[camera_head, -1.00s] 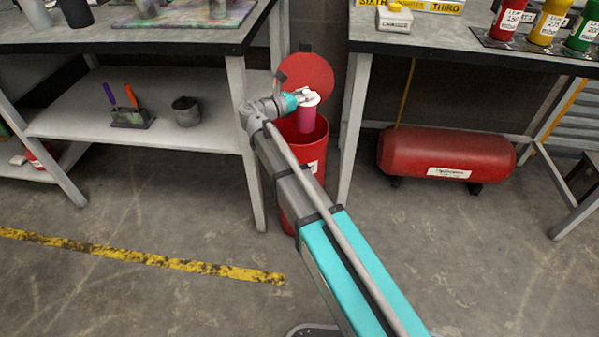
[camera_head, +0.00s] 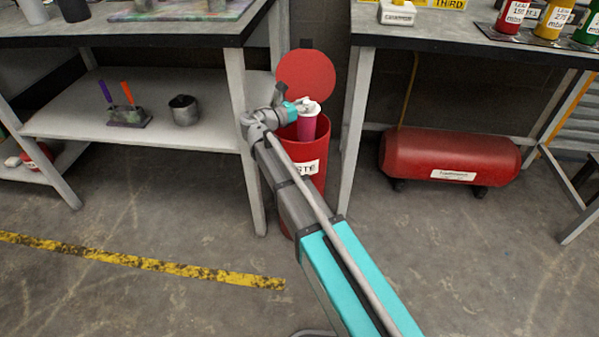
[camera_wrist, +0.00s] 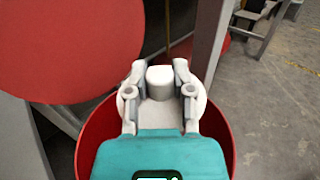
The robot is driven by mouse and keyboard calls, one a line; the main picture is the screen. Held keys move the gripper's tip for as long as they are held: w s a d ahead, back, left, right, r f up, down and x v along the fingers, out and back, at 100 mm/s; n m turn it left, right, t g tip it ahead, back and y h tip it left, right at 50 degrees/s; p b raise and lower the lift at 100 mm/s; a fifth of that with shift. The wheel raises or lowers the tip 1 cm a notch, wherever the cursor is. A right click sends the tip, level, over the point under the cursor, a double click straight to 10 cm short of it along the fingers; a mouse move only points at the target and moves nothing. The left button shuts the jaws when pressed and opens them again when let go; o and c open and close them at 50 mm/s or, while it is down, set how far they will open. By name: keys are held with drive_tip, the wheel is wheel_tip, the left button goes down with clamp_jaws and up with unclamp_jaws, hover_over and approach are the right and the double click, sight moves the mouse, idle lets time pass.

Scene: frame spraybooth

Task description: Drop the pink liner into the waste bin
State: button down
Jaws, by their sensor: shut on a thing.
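The pink liner (camera_head: 306,128) is a small cup shape with a white top. My gripper (camera_head: 303,104) is shut on its top, and the liner hangs upright at the mouth of the red waste bin (camera_head: 312,168). The bin's round red lid (camera_head: 306,74) stands open behind it. In the wrist view my gripper (camera_wrist: 160,82) has a finger on each side of a white knob on the liner's white top (camera_wrist: 160,112). The bin's red rim (camera_wrist: 84,150) shows around and below it, and the lid (camera_wrist: 70,45) fills the upper left. The liner's pink side is hidden there.
The bin stands between two grey workbench legs (camera_head: 357,130). A red tank (camera_head: 450,155) lies at right. The floor in front is clear.

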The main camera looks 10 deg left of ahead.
drive_tip(key=shift+c, duration=2)
unclamp_jaws()
drive_tip(key=v, duration=1.2)
